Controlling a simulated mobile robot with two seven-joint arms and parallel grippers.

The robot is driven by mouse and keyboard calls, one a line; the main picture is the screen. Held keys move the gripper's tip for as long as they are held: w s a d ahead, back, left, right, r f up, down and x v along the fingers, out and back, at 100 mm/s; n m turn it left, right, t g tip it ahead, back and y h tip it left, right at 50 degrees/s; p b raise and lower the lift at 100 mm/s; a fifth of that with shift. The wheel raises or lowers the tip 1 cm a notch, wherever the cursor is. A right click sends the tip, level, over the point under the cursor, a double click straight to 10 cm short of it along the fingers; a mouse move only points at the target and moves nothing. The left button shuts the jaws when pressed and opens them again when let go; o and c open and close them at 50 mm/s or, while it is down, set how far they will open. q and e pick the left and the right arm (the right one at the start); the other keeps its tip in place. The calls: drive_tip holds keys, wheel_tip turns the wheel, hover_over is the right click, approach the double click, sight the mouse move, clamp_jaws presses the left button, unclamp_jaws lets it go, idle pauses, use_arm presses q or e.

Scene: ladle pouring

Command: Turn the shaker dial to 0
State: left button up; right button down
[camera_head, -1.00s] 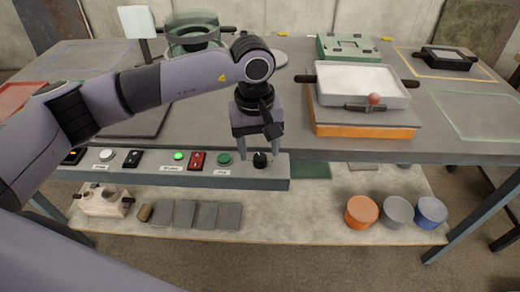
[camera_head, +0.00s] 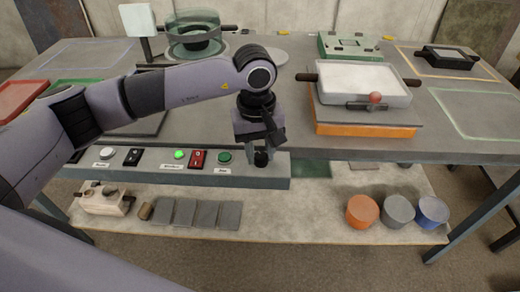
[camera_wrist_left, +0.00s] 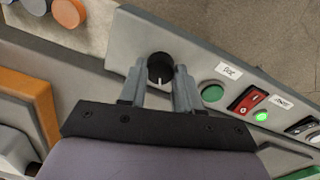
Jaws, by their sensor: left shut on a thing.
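The shaker dial, a black round knob (camera_head: 261,159), sits at the right end of the grey control panel (camera_head: 270,182). My left gripper (camera_head: 260,160) points down at it, with its fingers on either side. In the left wrist view the knob (camera_wrist_left: 160,66) with a pale pointer line lies between the two fingertips of my left gripper (camera_wrist_left: 160,72), which are shut on it. The dial's scale marks, if any, cannot be read. My right gripper is not in view.
Beside the dial on the panel are a green button (camera_head: 224,157), a red switch (camera_head: 198,158), a lit green lamp (camera_head: 179,154) and a black switch (camera_head: 132,156). The white tray (camera_head: 360,82) on an orange-edged base stands to the right.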

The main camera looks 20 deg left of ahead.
sight(258, 157)
use_arm(q)
drive_tip(key=shift+n+b, duration=0.55)
drive_tip(key=shift+n, duration=0.45)
drive_tip(key=shift+n+b, duration=0.4)
drive_tip(key=shift+n, duration=0.4)
drive_tip(key=shift+n+b, duration=0.55)
drive_tip(key=shift+n, duration=0.55)
drive_tip(key=shift+n+b, duration=0.45)
drive_tip(key=shift+n, duration=0.95)
drive_tip(key=shift+r, duration=0.1)
drive_tip(key=o, duration=1.1)
drive_tip(key=shift+s, duration=0.1)
drive_tip(key=shift+c, duration=0.2)
drive_tip(key=shift+s+r, duration=0.15)
drive_tip(key=shift+r, duration=3.45)
drive_tip(key=shift+s+f, duration=0.1)
